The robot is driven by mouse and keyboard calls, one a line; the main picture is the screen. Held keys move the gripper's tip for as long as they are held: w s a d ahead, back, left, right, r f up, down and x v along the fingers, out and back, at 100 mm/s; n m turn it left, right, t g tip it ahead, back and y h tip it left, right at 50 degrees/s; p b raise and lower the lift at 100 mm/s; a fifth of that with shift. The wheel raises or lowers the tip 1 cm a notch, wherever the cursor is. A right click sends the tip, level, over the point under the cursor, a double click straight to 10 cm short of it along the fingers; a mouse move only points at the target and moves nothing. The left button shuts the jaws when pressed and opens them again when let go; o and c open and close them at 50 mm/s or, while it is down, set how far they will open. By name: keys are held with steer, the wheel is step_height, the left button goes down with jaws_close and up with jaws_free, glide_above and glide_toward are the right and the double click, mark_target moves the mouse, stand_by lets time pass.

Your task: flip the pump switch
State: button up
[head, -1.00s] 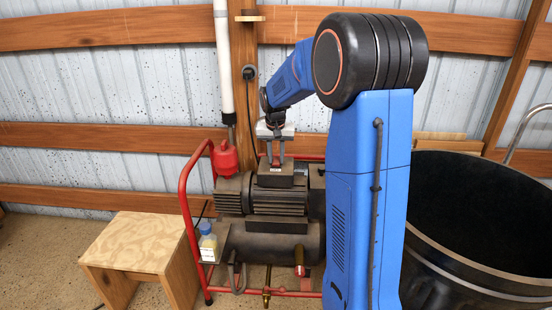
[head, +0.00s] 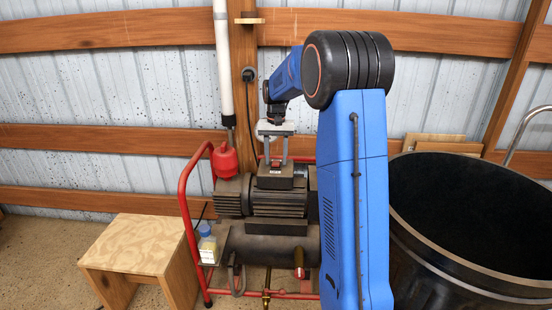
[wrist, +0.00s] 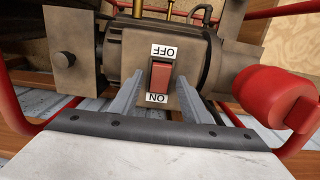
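The pump (head: 278,203) is a dark ribbed motor with a tank below it, inside a red tube frame. On top is a switch box (head: 286,182) with a red rocker switch (head: 276,168). In the wrist view the red switch (wrist: 159,76) lies between an OFF label (wrist: 164,51) and an ON label (wrist: 157,98). I cannot tell which end of it is pressed in. My gripper (head: 275,160) points down over the box. In the wrist view my gripper (wrist: 159,92) is open and empty, with one finger on either side of the switch.
A red float-like part (head: 225,160) hangs under a white pipe (head: 223,75) left of the switch. A wooden stool (head: 130,243) and a blue-capped bottle (head: 207,243) are at the left. A large black tub (head: 440,265) stands at the right. A wooden post is behind.

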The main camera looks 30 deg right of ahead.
mark_target(276, 162)
step_height(276, 162, up, 17)
steer(key=shift+w+d+r, duration=0.2)
steer(key=shift+w+d, duration=0.05)
steer(key=shift+w, duration=0.05)
stand_by(0.6)
stand_by(0.4)
steer(key=s+a+n+t, duration=0.1)
steer(key=s+a+n, duration=0.1)
steer(key=s+a, duration=0.65)
steer(key=s+a+n+t, duration=0.1)
steer(key=s+a, duration=0.4)
steer(key=s, duration=0.7)
steer(key=s+a+f+n+t, duration=0.1)
steer(key=s+a+f+n, duration=0.1)
steer(key=s+f, duration=0.5)
steer(key=s+a+f+n+t, duration=0.1)
steer(key=s+a+f, duration=0.3)
steer(key=s+f, duration=0.4)
steer(key=s+t, duration=0.1)
steer(key=s, duration=0.4)
steer(key=shift+s+n, duration=0.3)
steer(key=shift+n, duration=0.1)
